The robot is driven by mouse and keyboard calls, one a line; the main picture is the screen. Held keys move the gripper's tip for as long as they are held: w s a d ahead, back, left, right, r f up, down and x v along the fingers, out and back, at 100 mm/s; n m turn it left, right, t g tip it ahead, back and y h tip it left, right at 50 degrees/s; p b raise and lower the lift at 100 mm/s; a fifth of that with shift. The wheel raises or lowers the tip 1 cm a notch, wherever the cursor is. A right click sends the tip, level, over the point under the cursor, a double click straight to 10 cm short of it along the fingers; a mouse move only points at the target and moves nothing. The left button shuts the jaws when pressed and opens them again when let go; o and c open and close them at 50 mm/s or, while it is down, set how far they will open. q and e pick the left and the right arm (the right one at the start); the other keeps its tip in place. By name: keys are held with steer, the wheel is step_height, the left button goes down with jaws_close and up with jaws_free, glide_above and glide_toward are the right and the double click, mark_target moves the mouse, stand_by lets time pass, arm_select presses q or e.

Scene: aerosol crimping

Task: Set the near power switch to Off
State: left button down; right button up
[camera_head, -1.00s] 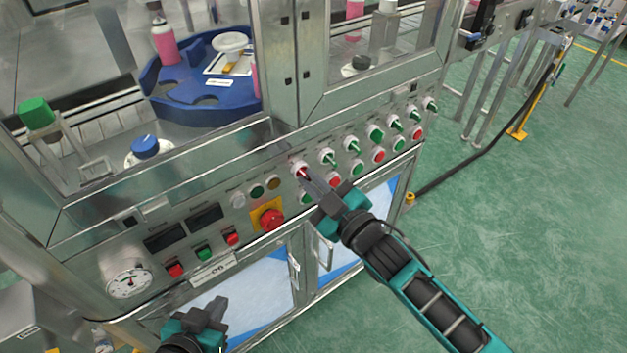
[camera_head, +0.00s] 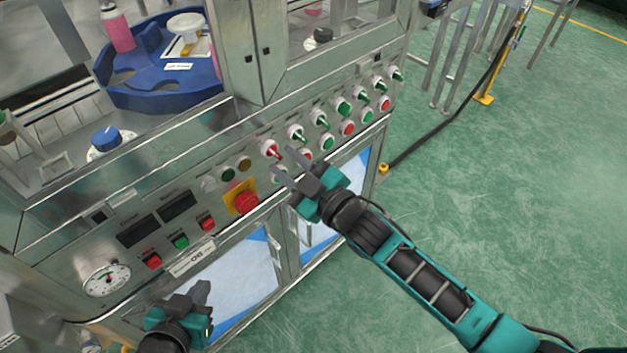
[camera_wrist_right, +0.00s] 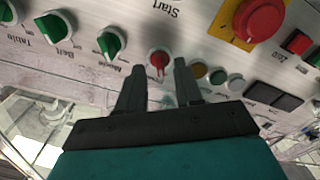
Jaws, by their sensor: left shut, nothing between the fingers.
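The switch with the red handle (camera_head: 271,149) is at the near end of the upper row of rotary switches on the machine's front panel. It also shows in the right wrist view (camera_wrist_right: 158,61), beyond my fingertips and roughly between them; no power label is readable. My right gripper (camera_head: 286,168) is open and empty, its fingers spread, a little in front of the panel. Its two fingers show in the right wrist view (camera_wrist_right: 157,72). My left gripper (camera_head: 203,291) is shut and empty, low in front of the cabinet door, away from the switches.
Green-handled switches (camera_head: 297,133) continue the row to the right, with red and green buttons below. A red emergency stop (camera_head: 245,202) on a yellow plate sits just left of my right gripper. A door handle (camera_head: 305,230) juts out below. Green floor (camera_head: 500,200) lies open at right.

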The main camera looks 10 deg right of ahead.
steer(key=v, duration=1.1)
steer(key=shift+s+d, duration=0.15)
steer(key=shift+s, duration=0.1)
steer(key=s+d+f+m+g+h, duration=0.1)
steer(key=s+d+f+m+h, duration=0.2)
steer(key=d+f+m+h, duration=0.1)
steer(key=s+d+f+m+g+h, duration=0.2)
steer(key=s+d+f+m+h, duration=0.2)
steer(key=f, duration=0.5)
steer(key=d+m, duration=0.1)
steer(key=m, duration=0.1)
steer(key=shift+s+d+f+m+g, duration=0.2)
steer(key=shift+d+f+m+g, duration=0.1)
steer(key=shift+d+m, duration=0.1)
